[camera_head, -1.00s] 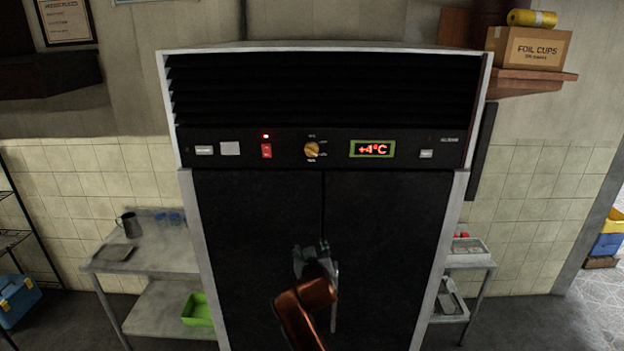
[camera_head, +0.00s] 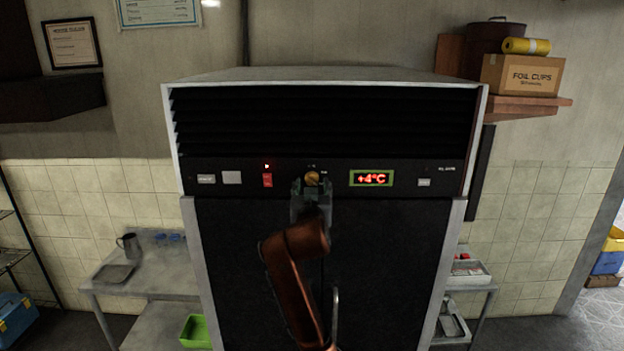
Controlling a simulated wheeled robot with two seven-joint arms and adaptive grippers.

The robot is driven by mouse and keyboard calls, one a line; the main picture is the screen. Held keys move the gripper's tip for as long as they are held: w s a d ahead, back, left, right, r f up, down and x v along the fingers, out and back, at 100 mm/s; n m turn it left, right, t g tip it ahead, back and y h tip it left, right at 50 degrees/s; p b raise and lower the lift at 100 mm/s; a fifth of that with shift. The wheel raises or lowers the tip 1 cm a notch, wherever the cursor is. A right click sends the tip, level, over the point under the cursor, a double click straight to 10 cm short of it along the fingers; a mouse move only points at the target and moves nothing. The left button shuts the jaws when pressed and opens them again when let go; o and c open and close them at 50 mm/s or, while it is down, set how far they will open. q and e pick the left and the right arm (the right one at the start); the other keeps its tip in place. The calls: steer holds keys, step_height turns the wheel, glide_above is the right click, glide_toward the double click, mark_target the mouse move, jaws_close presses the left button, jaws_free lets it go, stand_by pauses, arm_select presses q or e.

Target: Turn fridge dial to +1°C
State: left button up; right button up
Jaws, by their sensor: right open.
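The fridge (camera_head: 390,260) is a tall dark two-door cabinet with a light frame and a black control panel near its top. Its brass dial (camera_head: 312,178) sits in the middle of the panel. The green-framed display (camera_head: 372,178) right of the dial reads +4°C in red. My right gripper (camera_head: 312,184) is open, with its fingertips at the dial, one to each side in this view. I cannot tell whether they touch it. The gripper and arm hide the dial's lower markings. My left gripper is not in view.
A vertical door handle (camera_head: 335,315) shows beside my arm. Metal side tables (camera_head: 150,282) stand left and right of the fridge. A shelf (camera_head: 525,108) holds a foil cups box at upper right.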

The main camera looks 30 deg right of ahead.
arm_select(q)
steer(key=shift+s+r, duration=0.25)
arm_select(e)
steer(key=shift+w+d, duration=0.3)
steer(key=shift+w, duration=0.3)
steer(key=shift+c, duration=0.7)
steer(key=c, duration=1)
